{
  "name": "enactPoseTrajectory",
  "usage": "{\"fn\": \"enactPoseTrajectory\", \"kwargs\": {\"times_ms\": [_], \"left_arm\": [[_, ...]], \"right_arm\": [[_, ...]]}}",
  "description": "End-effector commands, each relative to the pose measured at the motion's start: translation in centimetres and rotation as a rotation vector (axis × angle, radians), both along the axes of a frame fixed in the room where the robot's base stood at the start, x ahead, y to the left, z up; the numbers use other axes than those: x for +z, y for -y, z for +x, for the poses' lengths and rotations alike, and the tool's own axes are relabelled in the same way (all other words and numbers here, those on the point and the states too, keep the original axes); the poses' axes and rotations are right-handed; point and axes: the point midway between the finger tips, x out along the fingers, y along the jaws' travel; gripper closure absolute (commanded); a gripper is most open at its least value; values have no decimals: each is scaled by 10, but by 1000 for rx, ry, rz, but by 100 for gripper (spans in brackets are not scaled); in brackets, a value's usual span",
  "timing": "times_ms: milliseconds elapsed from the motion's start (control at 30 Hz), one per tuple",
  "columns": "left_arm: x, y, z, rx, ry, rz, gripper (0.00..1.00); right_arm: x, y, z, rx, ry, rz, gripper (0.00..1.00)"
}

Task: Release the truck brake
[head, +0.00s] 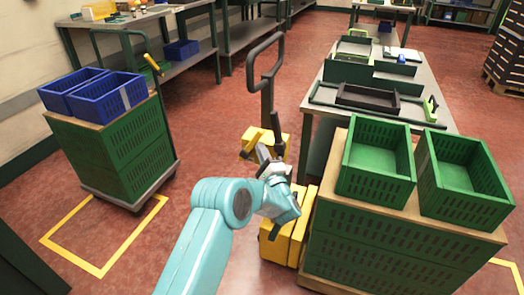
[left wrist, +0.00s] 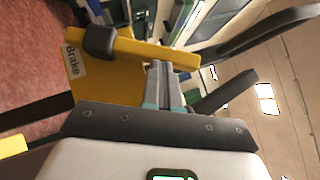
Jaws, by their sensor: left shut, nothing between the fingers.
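The truck is a yellow pallet truck with a tall dark loop handle (head: 265,75) and a yellow body (head: 285,142), in the middle of the head view. Its yellow forks (head: 298,225) lie partly behind my left arm. In the left wrist view a yellow panel (left wrist: 118,83) carries a white "Brake" label (left wrist: 73,60). A dark rounded knob (left wrist: 99,42) sits on a yellow bar above the label. My left gripper (head: 262,153) is shut and empty by the truck body. Its fingers (left wrist: 158,70) point at the yellow bar, right of the knob; I cannot tell whether they touch it.
Green crates (head: 376,165) stand on a green stack at the right, close to the forks. A cart (head: 120,150) with blue crates (head: 110,98) stands at the left. A workbench (head: 320,95) is behind right. Red floor is open between cart and truck.

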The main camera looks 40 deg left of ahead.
Motion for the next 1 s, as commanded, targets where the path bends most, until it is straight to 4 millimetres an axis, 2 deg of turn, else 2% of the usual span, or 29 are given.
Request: {"fn": "enactPoseTrajectory", "kwargs": {"times_ms": [267,467,1000], "left_arm": [[8,-4,-1,4,16,-43,100],[17,-8,-2,4,36,-125,100],[43,-41,-10,6,149,-594,100]], "right_arm": [[8,0,0,0,0,0,57],[22,0,0,0,0,0,57],[101,0,0,0,0,0,57]]}}
